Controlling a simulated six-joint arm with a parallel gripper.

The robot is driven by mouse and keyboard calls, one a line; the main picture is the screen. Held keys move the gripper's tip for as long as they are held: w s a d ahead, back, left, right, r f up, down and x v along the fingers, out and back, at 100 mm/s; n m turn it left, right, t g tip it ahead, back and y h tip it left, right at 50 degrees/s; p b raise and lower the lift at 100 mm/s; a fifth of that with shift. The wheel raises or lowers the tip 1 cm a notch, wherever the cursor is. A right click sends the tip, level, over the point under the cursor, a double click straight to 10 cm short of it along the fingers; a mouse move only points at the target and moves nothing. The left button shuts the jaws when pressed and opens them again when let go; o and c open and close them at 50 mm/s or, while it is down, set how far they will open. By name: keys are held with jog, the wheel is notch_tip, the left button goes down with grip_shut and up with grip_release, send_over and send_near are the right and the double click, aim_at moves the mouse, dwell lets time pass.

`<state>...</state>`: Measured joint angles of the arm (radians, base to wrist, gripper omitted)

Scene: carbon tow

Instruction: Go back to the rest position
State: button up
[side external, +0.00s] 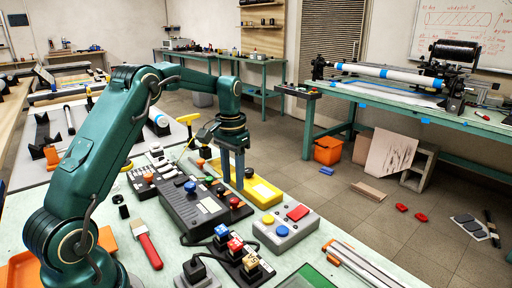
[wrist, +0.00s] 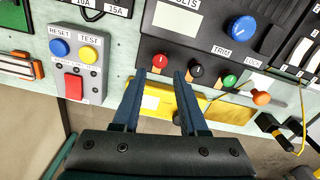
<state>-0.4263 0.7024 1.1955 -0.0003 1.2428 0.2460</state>
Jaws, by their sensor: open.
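My gripper (side external: 233,170) points down above the front part of the bench in the side external view. In the wrist view its two dark blue fingers (wrist: 156,76) stand apart with nothing between them. Below and beyond the fingertips is a dark grey control box (side external: 194,208) with a blue knob; the wrist view shows its face (wrist: 185,45) with small black, red and green terminals. I cannot tell the exact height of the fingertips.
A grey button box (side external: 285,230) with red, blue and yellow buttons sits at the bench's right edge. Several coloured switches (side external: 236,250), a red-handled brush (side external: 147,244) and an orange tray (side external: 22,270) crowd the bench. The air above the bench looks free.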

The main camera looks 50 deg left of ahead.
jog(key=shift+w+d+r, duration=0.1)
jog(key=shift+d, duration=0.05)
jog(key=s+d+r+m+t, duration=0.2)
jog(key=s+d+r+t, duration=0.3)
jog(key=d+r, duration=0.6)
jog(key=s+d+f, duration=0.1)
jog(key=s+d, duration=0.1)
jog(key=s, duration=0.4)
jog(key=s+d+f, duration=0.1)
jog(key=s+f, duration=0.1)
jog(key=s, duration=0.5)
jog(key=shift+s+d+f+t, duration=0.2)
jog(key=shift+d+t, duration=0.1)
jog(key=shift+d, duration=0.05)
jog(key=shift+o, duration=0.3)
